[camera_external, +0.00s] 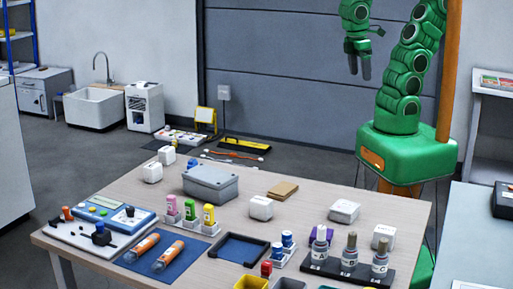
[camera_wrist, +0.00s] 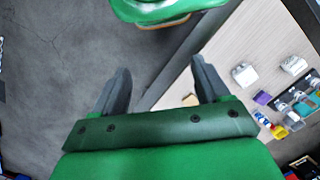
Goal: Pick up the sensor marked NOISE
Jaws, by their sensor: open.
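My gripper (camera_external: 360,68) is open and empty, raised above the far right side of the table; its two dark fingers also show in the wrist view (camera_wrist: 160,70). No marking NOISE is readable in either view, so I cannot tell which thing is that sensor. Several small white boxes stand on the table (camera_external: 325,190): one at the middle (camera_external: 261,208), one further right (camera_external: 344,211), one near the right edge (camera_external: 383,237), and two at the far left (camera_external: 152,172). White boxes also show in the wrist view (camera_wrist: 245,75).
A grey lidded box (camera_external: 210,183) stands mid-table. Pink, green and yellow bottles (camera_external: 189,210) stand in white holders. Orange tubes (camera_external: 168,257) lie on a blue mat. A black rack (camera_external: 335,268) holds three grey-capped bottles. A dark-rimmed blue tray (camera_external: 238,250) lies near the front.

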